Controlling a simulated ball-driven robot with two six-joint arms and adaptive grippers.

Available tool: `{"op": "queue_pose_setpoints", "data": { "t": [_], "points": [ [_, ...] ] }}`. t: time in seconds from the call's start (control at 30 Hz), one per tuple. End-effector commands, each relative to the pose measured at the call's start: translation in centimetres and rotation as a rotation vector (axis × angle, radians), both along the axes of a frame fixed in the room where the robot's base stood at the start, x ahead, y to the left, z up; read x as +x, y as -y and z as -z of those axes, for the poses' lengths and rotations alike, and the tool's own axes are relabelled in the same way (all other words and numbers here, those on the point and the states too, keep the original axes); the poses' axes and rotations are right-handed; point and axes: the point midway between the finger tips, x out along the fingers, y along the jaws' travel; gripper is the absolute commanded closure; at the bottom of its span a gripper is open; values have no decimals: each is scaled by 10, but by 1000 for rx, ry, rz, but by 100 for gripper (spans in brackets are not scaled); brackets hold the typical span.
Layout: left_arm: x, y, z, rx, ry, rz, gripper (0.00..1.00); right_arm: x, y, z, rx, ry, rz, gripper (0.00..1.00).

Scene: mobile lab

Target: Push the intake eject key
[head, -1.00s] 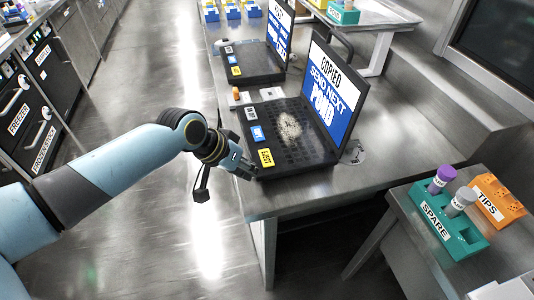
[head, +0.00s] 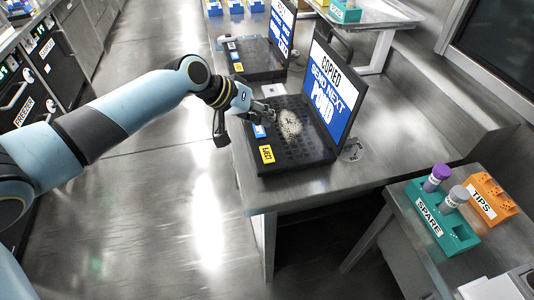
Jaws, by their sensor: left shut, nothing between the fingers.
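The near black laptop-like device (head: 307,152) stands open on the steel bench. Its screen (head: 333,88) reads "COPIED" and "SEND NEXT POND". A yellow key marked EJECT (head: 267,154) sits at its near left corner, with a blue key (head: 259,131) just beyond it. A pale patch lies on its dark top. My left gripper (head: 268,114) is shut and empty over the device's far left part, beyond the blue key and away from the yellow key. It hides the white key there. Whether it touches the surface is unclear. My right gripper is out of view.
A similar device (head: 262,58) with its own screen stands farther back on the bench. A side table at right holds a green SPARE rack (head: 455,236) with tubes and an orange TIPS box (head: 485,199). Open floor lies left of the bench.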

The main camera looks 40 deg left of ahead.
Motion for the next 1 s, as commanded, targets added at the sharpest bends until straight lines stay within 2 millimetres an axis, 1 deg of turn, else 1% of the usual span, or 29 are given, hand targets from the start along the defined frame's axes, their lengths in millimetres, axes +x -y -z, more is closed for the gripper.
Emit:
{"op": "queue_pose_setpoints", "data": {
  "t": [0.17, 0.5, 0.6, 0.73, 1.0],
  "points": [
    [0, 0, 19, 0, -1, 1, 100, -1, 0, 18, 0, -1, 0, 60],
    [0, 0, 68, 1, -1, 0, 100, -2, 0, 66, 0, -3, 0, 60],
    [0, 0, 78, 1, 0, -1, 100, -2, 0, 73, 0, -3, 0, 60],
    [0, 0, 85, 1, 0, 1, 100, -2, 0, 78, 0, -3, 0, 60],
    [0, 0, 84, 1, 0, 1, 100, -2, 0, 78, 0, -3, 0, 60]
  ]
}}
